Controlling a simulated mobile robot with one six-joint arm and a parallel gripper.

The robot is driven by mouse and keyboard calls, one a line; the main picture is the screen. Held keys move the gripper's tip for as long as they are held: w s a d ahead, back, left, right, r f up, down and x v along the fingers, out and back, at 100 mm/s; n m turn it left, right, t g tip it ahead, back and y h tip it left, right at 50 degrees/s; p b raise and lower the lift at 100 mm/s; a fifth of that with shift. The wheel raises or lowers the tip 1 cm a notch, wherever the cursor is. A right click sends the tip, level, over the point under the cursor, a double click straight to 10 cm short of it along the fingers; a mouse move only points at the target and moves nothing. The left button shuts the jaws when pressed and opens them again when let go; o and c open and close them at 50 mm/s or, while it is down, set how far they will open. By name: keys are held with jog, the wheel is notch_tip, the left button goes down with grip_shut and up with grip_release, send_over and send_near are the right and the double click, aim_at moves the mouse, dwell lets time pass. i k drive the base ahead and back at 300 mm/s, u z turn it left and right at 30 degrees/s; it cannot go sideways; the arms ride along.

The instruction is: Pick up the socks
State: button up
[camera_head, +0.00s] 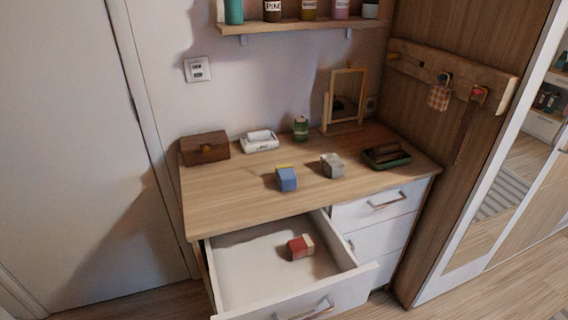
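Three small, block-like bundles look like folded socks, though they are too small to be sure. A blue one with a yellow top (286,179) sits on the dresser top near its front edge. A grey one (332,166) sits to its right on the dresser top. A red one with a pale side (300,247) lies inside the open drawer (245,279), toward its right side. My gripper is not in view.
The wooden dresser top (226,195) also holds a brown box (205,148), a white tissue box (260,141), a green jar (301,128), a mirror (346,100) and a dark tray (387,156). A shelf (290,26) hangs above. The dresser's left front is clear.

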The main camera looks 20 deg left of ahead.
aim_at(330, 162)
jog(key=u, duration=0.8)
jog(key=k, duration=1.05)
jog(key=i, duration=0.75)
jog(key=u, duration=0.05)
